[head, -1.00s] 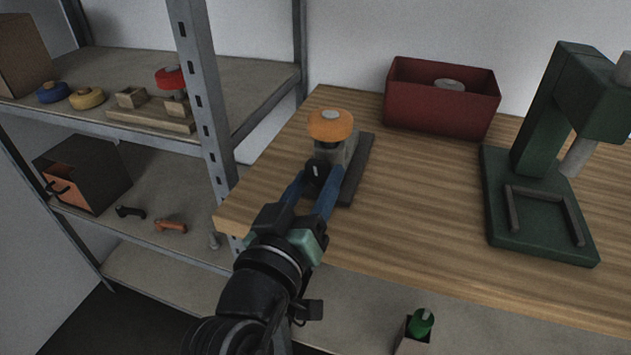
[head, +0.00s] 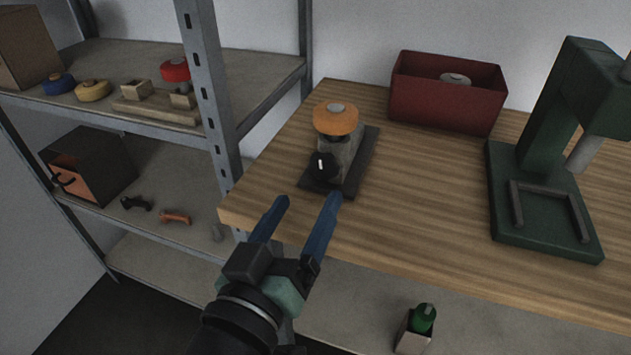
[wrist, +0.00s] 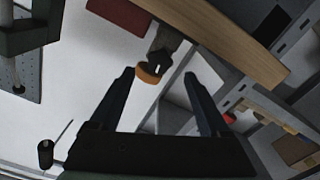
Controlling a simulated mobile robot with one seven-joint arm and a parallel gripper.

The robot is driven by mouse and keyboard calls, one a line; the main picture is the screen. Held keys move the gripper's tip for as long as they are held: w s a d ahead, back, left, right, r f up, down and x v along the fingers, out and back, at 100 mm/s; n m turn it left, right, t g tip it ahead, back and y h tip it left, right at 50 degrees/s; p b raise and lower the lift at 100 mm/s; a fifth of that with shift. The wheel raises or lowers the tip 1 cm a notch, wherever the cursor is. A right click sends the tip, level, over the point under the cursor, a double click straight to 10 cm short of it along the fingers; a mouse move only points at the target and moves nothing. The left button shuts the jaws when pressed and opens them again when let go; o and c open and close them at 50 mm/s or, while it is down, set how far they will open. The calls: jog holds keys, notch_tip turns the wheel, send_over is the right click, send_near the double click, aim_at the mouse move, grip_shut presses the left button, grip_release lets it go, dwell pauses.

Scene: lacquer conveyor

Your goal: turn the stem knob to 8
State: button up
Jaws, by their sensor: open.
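The stem knob (head: 322,166) is a round black knob with a white pointer mark. It sits on the front of a grey block with an orange disc (head: 336,119) on top, mounted on a dark base plate (head: 359,160) on the wooden bench. The pointer looks roughly upright in the head view; no numbers are readable. My gripper (head: 309,203) is open and empty, with blue fingers apart, short of the knob and in front of the bench edge. In the wrist view the knob (wrist: 155,69) and the orange disc (wrist: 148,76) show beyond and between the fingers.
A red bin (head: 446,93) stands at the back of the bench. A green press (head: 543,205) stands at the right. A metal shelf post (head: 209,85) rises left of the bench. The bench between device and press is clear.

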jog(key=v, duration=0.6)
jog(key=shift+s, duration=0.15)
jog(key=w+d+r+m+t+y, duration=0.1)
jog(key=w+r+t, duration=0.15)
jog(key=r, duration=0.65)
jog(key=w+d+r+t+y, duration=0.1)
jog(key=w+r+t+y, duration=0.15)
jog(key=r, duration=0.55)
jog(key=s+d+r+t+y+p, duration=0.1)
jog(key=s+r+t+p, duration=0.1)
jog(key=r+p, duration=1.1)
jog(key=s+d+r+t+y+p, duration=0.1)
jog(key=s+r+t+p, duration=0.2)
jog(key=r+p, duration=1)
notch_tip(320, 180, up, 17)
jog(key=shift+d+f, duration=0.25)
